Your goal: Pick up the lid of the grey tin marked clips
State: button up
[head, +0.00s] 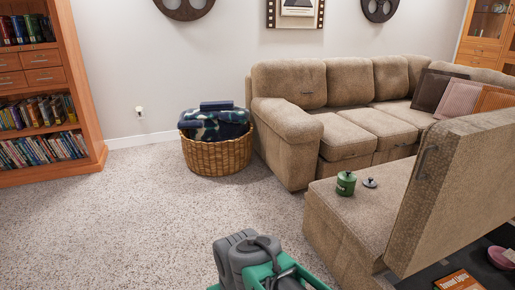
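A small dark grey round piece (370,183) with a knob on top lies on the near seat of the beige sofa (345,212). It looks like a lid, but I cannot tell if a low tin is under it. A green tin (345,185) with a knobbed top stands upright just left of it, close beside it. No marking can be read on either. My arm shows in grey and green at the bottom, well short of the seat. My gripper is not in view.
A wicker basket (217,156) stands behind. The carpet (130,225) at left is clear.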

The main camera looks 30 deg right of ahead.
aim_at(369, 182)
jog(key=z, duration=0.05)
jog(key=i, duration=1.6)
jog(key=z, duration=0.85)
jog(key=i, duration=0.85)
jog(key=z, duration=1.5)
jog(key=i, duration=0.55)
jog(key=z, duration=0.45)
